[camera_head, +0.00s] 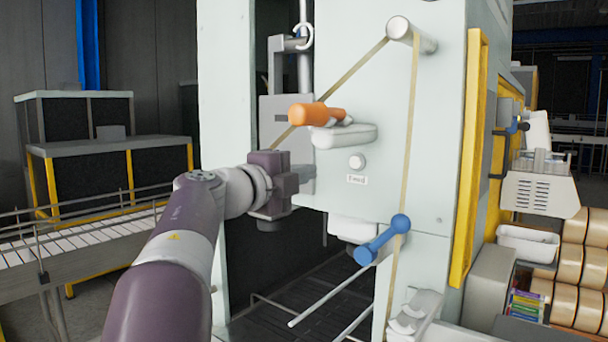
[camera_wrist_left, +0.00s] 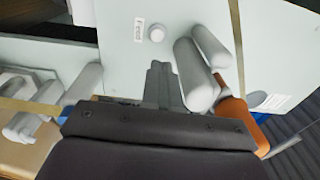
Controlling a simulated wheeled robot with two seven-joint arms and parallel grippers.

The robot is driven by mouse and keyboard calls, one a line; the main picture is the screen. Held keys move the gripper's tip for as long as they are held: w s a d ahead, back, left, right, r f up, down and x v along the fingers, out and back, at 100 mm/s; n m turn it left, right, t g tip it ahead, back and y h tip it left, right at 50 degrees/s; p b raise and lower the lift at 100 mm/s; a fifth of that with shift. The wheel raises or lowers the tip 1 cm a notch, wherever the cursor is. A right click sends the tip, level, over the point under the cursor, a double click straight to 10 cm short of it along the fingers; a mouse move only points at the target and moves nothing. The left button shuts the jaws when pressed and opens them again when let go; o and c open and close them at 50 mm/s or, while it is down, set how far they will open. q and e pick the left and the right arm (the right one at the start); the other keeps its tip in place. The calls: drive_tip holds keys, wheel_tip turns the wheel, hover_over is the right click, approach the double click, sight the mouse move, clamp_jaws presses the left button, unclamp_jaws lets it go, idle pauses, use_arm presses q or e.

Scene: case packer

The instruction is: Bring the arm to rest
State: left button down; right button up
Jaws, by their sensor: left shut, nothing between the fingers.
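My left arm comes in from the lower left of the head view. Its gripper (camera_head: 304,178) is in front of the pale machine panel (camera_head: 440,150), below an orange handle (camera_head: 318,114) on a grey lever (camera_head: 343,136). In the left wrist view the gripper's fingers (camera_wrist_left: 163,84) are together with nothing between them. The grey lever (camera_wrist_left: 194,76) and part of the orange handle (camera_wrist_left: 232,90) show just right of the fingers there. I cannot tell whether the fingers touch the lever. My right gripper is in neither view.
A tan belt (camera_head: 413,120) runs from a roller (camera_head: 410,34) down the panel. A blue-ended handle (camera_head: 382,240) sticks out lower down. A yellow post (camera_head: 472,150) edges the panel. A roller conveyor (camera_head: 85,238) lies left, and tape rolls (camera_head: 575,262) are stacked right.

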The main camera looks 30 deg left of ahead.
use_arm(q)
drive_tip(key=w+d+f+n+g+y+b, duration=0.1)
drive_tip(key=w+f+n+y+b, duration=0.15)
drive_tip(key=f+n, duration=0.55)
drive_tip(key=w+d+f+n+g+y+b, duration=0.1)
drive_tip(key=w+d+f+n+y+b, duration=0.15)
drive_tip(key=f, duration=0.95)
drive_tip(key=s+d+f+n+g, duration=0.1)
drive_tip(key=d+f+n+g, duration=0.1)
drive_tip(key=f, duration=0.6)
drive_tip(key=s+d+f+n+g, duration=0.1)
drive_tip(key=s+f+n+g, duration=0.15)
drive_tip(key=f, duration=0.65)
drive_tip(key=s+d+f+n+g+h+b, duration=0.1)
drive_tip(key=s+d+f+g, duration=0.4)
drive_tip(key=s+f, duration=0.5)
drive_tip(key=s+d+f+n+g+h+b, duration=0.1)
drive_tip(key=s+d+f+g, duration=0.4)
drive_tip(key=s+f, duration=0.6)
drive_tip(key=shift+s+d+f+n+h+b, duration=0.25)
drive_tip(key=shift+d+f+n+h+b, duration=0.25)
drive_tip(key=shift+n, duration=0.6)
